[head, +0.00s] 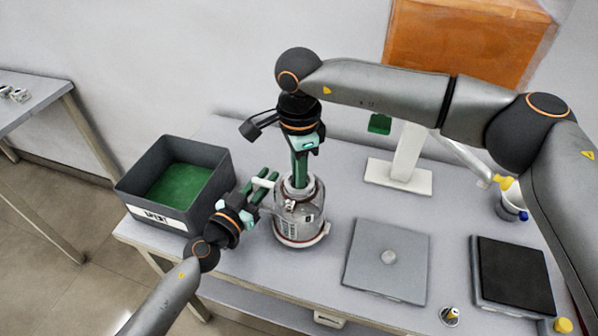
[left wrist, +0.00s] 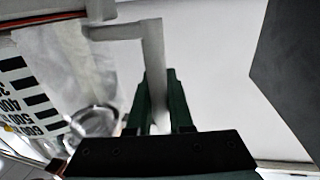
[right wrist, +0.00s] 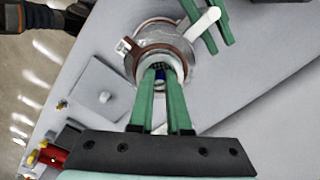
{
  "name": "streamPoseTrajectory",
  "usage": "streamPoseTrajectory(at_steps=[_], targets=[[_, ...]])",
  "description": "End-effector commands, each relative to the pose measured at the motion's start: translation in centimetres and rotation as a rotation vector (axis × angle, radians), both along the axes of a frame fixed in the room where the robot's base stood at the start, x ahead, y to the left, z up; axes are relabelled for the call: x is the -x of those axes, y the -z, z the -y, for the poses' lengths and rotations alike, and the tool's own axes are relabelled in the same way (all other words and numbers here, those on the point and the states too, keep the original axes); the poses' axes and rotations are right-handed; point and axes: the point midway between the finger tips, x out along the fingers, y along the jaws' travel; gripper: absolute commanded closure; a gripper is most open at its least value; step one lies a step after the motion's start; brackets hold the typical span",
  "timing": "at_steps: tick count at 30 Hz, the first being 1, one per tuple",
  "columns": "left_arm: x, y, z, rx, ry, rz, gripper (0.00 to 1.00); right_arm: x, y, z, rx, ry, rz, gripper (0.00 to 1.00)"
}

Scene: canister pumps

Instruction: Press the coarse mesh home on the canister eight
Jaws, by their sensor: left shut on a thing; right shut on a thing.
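The clear canister (head: 300,222) with a printed scale and metal collar stands upright on the grey table; it also shows in the right wrist view (right wrist: 165,42). My left gripper (head: 265,187) is shut on the canister's pale side handle (left wrist: 153,60), to the left of the body. My right gripper (head: 298,178) points down from above, its fingertips at the canister's open mouth. In the right wrist view its fingers close on a small dark-blue piece (right wrist: 160,74), apparently the mesh's grip. The mesh itself is hidden inside the mouth.
A dark bin (head: 215,190) with a green floor and a label stands at the left. A grey square plate (head: 372,280) with a round knob lies right of the canister, then a black-topped pad (head: 512,275).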

Motion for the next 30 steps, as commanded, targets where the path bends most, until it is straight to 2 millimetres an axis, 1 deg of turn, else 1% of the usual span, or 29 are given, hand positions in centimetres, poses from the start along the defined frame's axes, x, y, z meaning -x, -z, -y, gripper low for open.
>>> streamPoseTrajectory(at_steps=[1,7,8,16,17,22,26,30], targets=[[0.0,0.0,0.1,0.001,0.002,0.002,1.00,0.1,0.3,0.0,0.002,0.000,-0.002,1.00],[0.0,-0.1,0.1,0.001,0.003,0.002,1.00,0.1,0.4,0.0,0.002,0.000,-0.003,1.00],[0.0,-0.1,0.1,0.001,0.003,0.002,1.00,0.1,0.4,0.0,0.002,0.000,-0.003,0.81],[0.0,-0.1,0.1,0.001,0.002,0.003,1.00,0.1,0.4,0.0,0.002,0.000,-0.003,0.51],[0.0,-0.1,0.1,0.001,0.002,0.003,1.00,0.1,0.4,0.0,0.002,0.000,-0.003,0.73],[0.0,-0.1,0.1,0.001,0.002,0.003,1.00,0.1,0.3,0.0,0.002,0.000,-0.002,0.54],[0.0,-0.1,0.1,0.001,0.002,0.003,1.00,0.0,-0.1,0.0,0.002,0.000,-0.002,0.54],[0.0,0.0,0.0,-0.001,0.001,0.000,1.00,0.0,-1.1,0.0,0.000,0.000,0.001,0.54]])
